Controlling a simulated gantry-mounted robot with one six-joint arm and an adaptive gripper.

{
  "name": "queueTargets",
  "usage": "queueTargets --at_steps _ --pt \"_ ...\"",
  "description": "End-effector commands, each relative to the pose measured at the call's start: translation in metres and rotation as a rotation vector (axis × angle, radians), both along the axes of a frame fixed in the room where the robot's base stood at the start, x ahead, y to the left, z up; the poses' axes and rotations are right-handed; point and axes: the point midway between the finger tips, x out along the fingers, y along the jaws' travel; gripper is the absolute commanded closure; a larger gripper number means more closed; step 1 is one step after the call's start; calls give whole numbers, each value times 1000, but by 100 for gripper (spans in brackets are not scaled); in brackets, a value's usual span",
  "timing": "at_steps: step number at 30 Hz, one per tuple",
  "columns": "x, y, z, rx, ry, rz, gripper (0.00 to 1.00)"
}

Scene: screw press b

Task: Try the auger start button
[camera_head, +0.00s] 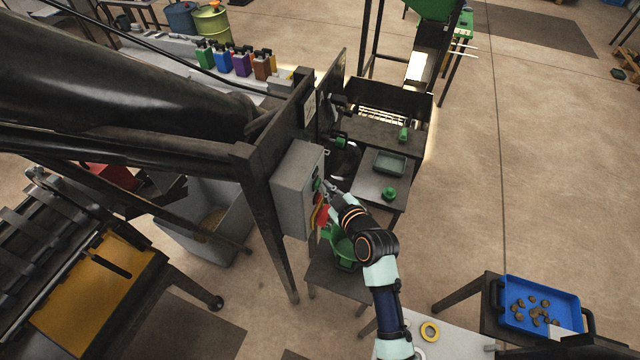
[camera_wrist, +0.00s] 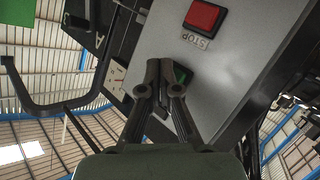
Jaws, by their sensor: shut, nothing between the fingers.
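The grey control box (camera_head: 292,190) is mounted on the dark frame of the press, and its panel (camera_wrist: 240,60) fills the right of the wrist view. A green button (camera_wrist: 181,74) on the panel is partly hidden behind my fingertips. A red square button (camera_wrist: 204,16) labelled STOP sits farther up in the wrist view. My gripper (camera_wrist: 163,68) is shut and empty, its fingertips close to the panel beside the green button. I cannot tell whether they touch it. In the head view, my gripper (camera_head: 331,188) is at the front of the box.
A dark bent handle (camera_wrist: 50,95) stands left of my gripper in the wrist view. A blue tray (camera_head: 541,306) with brown pieces is at lower right. Open floor lies right of the press.

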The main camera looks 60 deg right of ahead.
Motion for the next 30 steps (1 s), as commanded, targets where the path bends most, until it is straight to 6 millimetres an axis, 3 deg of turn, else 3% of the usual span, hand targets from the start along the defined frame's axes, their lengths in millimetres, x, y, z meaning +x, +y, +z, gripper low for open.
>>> queueTargets --at_steps 19,30 --pt "4 1 0 -1 1 0 100" --pt "-13 -2 -1 0 1 0 100"
